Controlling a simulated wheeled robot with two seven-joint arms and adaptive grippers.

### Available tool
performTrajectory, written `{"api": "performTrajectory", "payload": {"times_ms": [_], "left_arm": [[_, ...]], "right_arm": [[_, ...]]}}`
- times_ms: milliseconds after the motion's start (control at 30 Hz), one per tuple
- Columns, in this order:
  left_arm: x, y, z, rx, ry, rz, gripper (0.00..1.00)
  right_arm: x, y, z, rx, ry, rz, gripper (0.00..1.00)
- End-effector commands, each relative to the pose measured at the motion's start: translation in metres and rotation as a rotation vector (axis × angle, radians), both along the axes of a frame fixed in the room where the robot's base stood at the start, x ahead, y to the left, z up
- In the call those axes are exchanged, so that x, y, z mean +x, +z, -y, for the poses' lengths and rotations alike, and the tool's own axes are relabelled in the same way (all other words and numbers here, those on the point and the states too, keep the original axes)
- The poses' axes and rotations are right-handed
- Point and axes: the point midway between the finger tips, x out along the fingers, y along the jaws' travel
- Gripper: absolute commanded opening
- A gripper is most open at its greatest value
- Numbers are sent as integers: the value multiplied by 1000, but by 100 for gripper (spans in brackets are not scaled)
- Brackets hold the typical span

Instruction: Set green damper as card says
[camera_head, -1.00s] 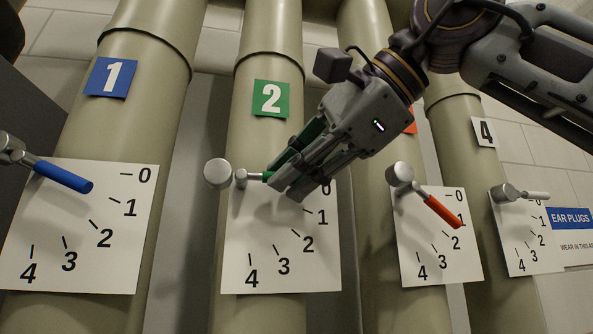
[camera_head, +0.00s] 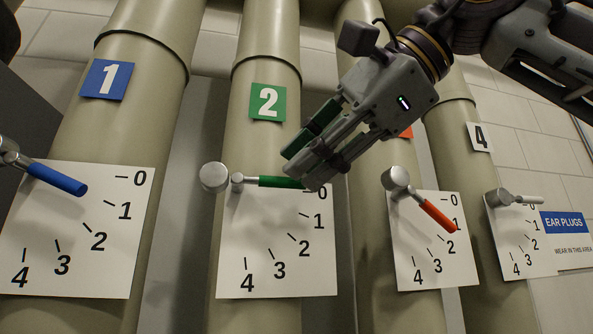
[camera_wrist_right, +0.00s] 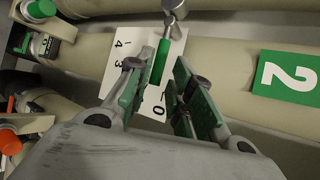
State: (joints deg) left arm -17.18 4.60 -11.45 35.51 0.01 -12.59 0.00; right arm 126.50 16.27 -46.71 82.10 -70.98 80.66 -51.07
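The green damper's handle (camera_head: 270,181) on pipe 2 lies about level and points at the 0 mark of its white scale card (camera_head: 275,250). Its round metal pivot (camera_head: 213,177) is at the left. The green number 2 sign (camera_head: 268,102) is above. My right gripper (camera_head: 300,165) is at the handle's free end, with its green-padded fingers apart. In the right wrist view the handle (camera_wrist_right: 159,62) shows beyond and between the parted fingers (camera_wrist_right: 155,95), apparently not gripped. My left gripper is not in view. No separate instruction card can be made out.
A blue handle (camera_head: 57,179) on pipe 1 points between 0 and 1. A red handle (camera_head: 438,216) on pipe 3 points near 1. A white handle (camera_head: 529,199) on pipe 4 points near 0. An ear plugs sign (camera_head: 565,223) is at the right.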

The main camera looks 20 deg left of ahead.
Motion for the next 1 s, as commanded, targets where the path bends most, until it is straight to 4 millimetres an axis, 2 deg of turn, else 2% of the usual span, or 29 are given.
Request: {"api": "performTrajectory", "payload": {"times_ms": [200,500,700,1000], "left_arm": [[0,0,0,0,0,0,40],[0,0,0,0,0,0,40],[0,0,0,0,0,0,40],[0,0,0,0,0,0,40]], "right_arm": [[-8,16,28,2,-2,0,22],[-19,34,61,1,-2,0,22],[-23,40,70,1,0,1,22],[-23,40,71,0,0,1,22]]}}
